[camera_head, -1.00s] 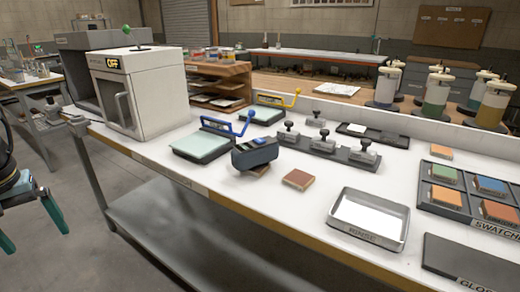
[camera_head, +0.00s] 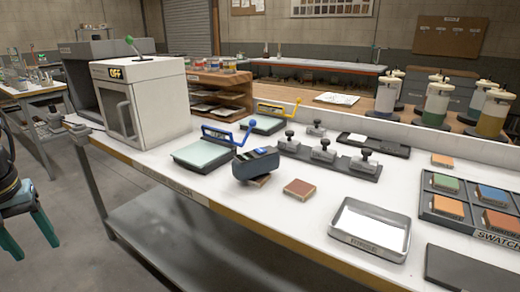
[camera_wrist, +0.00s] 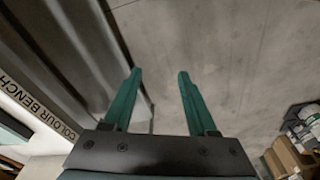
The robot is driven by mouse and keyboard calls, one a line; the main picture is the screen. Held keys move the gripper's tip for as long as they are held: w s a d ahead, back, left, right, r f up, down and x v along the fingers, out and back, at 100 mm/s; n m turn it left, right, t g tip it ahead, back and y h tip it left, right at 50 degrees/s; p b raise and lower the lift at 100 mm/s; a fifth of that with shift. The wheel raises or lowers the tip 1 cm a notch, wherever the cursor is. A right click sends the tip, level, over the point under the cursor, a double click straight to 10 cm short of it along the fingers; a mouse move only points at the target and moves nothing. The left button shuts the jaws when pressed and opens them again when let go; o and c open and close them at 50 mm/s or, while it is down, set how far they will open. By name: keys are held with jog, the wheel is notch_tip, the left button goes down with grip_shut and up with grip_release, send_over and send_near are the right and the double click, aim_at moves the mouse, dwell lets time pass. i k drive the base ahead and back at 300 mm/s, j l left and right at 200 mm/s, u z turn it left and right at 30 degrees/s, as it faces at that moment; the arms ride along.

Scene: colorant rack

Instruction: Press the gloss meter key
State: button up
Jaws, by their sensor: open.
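The gloss meter (camera_head: 255,166) is a dark blue-grey block on the white bench, resting on a brown tile (camera_head: 261,181). A small blue key (camera_head: 259,150) shows on its top. My gripper (camera_head: 32,244) is at the far left edge of the head view, off the bench and well away from the meter. Its two green fingers point down and stand apart. In the wrist view the fingers (camera_wrist: 159,72) are open with nothing between them, over grey floor. The meter is not in the wrist view.
A white cabinet (camera_head: 140,105) marked OFF stands at the bench's left end. A glass-topped plate with a blue handle (camera_head: 228,136) lies behind the meter. A loose brown tile (camera_head: 299,188) and a metal tray (camera_head: 370,230) lie to the right. The floor before the bench is clear.

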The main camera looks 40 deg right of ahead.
aim_at(259, 151)
jog(key=i, duration=0.8)
jog(key=z, duration=1.55)
